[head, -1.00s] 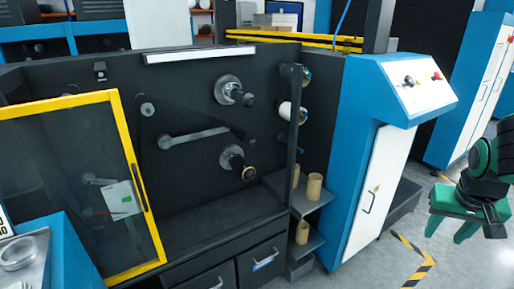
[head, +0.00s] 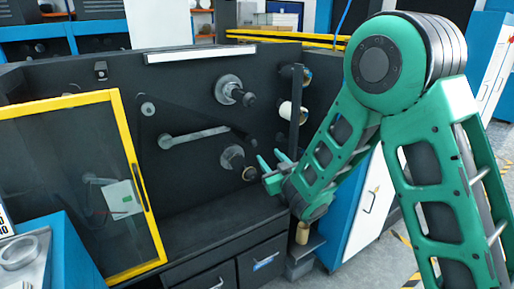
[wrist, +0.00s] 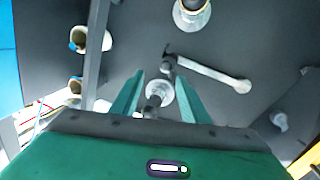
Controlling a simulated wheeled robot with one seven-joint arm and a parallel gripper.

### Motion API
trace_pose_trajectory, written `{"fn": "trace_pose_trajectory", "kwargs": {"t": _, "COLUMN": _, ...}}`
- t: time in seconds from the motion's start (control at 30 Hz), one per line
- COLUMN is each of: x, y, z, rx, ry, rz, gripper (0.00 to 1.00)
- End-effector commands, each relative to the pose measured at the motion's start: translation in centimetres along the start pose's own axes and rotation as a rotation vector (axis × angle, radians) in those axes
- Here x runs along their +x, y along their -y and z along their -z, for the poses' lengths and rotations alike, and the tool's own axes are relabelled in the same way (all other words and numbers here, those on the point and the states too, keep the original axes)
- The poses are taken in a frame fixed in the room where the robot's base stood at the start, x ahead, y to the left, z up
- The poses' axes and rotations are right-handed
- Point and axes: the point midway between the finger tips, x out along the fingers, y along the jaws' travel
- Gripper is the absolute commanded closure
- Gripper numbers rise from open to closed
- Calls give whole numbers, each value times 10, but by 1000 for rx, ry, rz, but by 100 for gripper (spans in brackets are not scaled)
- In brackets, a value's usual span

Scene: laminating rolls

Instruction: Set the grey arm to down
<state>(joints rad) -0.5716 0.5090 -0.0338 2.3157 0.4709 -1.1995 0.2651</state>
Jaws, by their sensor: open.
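The grey arm (head: 193,137) is a lever on the dark machine panel. In the head view it lies nearly level, its right end slightly higher. It also shows in the wrist view (wrist: 212,75), turned about upside down, with a dark knob at its left end, beyond the fingertips. My green gripper (head: 271,160) is open and empty in front of the panel, to the right of the arm in the head view. In the wrist view the gripper (wrist: 160,77) shows no contact with the arm.
An upper spindle (head: 230,90) and a lower spindle (head: 234,158) project from the panel near the arm. A dark post (head: 297,100) and rolls stand at the right. A yellow-framed door (head: 137,170) is at the left. A cardboard tube (head: 302,232) stands below my gripper.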

Motion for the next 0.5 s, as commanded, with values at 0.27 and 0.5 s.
{"fn": "trace_pose_trajectory", "kwargs": {"t": 0.27, "x": 19, "y": 11, "z": 3, "rx": 0, "ry": -31, "rz": 17, "gripper": 59}}
{"fn": "trace_pose_trajectory", "kwargs": {"t": 0.5, "x": 60, "y": 12, "z": 4, "rx": -1, "ry": -32, "rz": 16, "gripper": 59}}
